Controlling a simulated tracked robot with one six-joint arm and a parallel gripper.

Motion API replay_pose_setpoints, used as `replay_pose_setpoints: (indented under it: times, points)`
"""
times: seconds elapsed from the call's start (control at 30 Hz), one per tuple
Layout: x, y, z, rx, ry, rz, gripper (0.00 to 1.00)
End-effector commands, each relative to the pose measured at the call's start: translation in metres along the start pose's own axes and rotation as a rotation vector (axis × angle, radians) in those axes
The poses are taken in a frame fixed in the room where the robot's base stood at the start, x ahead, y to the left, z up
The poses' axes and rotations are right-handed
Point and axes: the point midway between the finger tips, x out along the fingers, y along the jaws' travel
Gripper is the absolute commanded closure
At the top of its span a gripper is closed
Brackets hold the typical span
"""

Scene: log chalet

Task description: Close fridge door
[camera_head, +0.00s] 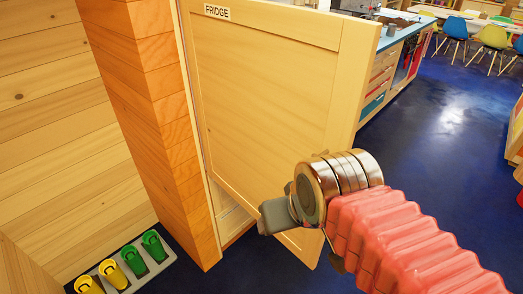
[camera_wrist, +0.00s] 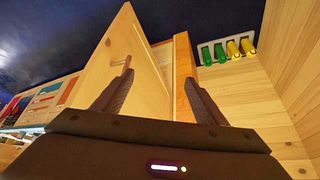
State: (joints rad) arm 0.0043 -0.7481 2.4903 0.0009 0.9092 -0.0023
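The fridge door (camera_head: 265,85) is a pale wooden panel with a FRIDGE label at its top. It stands ajar, swung out from the orange-brown wooden cabinet side (camera_head: 150,90). A strip of pale interior (camera_head: 232,218) shows low behind it. My gripper (camera_head: 272,216) is in front of the door's lower part; I cannot tell whether it touches. In the wrist view the picture is turned over, and the door (camera_wrist: 105,62) with a small bar-like handle (camera_wrist: 121,78) shows beside the left finger.
A blue-topped counter with drawers (camera_head: 385,75) stands behind the door. Green and yellow shoes or cups (camera_head: 122,266) sit on a grey tray at the lower left, by a plank wall (camera_head: 50,120). Chairs (camera_head: 490,37) and tables are far right. The dark blue floor (camera_head: 440,130) is clear.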

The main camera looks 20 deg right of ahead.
Motion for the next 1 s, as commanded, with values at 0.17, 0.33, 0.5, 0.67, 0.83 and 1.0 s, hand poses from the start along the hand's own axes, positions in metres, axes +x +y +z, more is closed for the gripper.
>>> replay_pose_setpoints:
  times: [0.17,0.33,0.5,0.67,0.83,1.0]
  points:
    - [-0.022,0.011,-0.018,0.025,-0.012,0.014,0.47]
    - [-0.062,0.030,-0.043,0.064,-0.040,0.035,0.59]
    - [-0.108,0.050,-0.064,0.104,-0.072,0.052,0.71]
    - [-0.135,0.060,-0.073,0.123,-0.093,0.058,0.72]
    - [-0.141,0.062,-0.074,0.126,-0.099,0.059,0.72]
    - [-0.141,0.061,-0.074,0.125,-0.098,0.059,0.72]
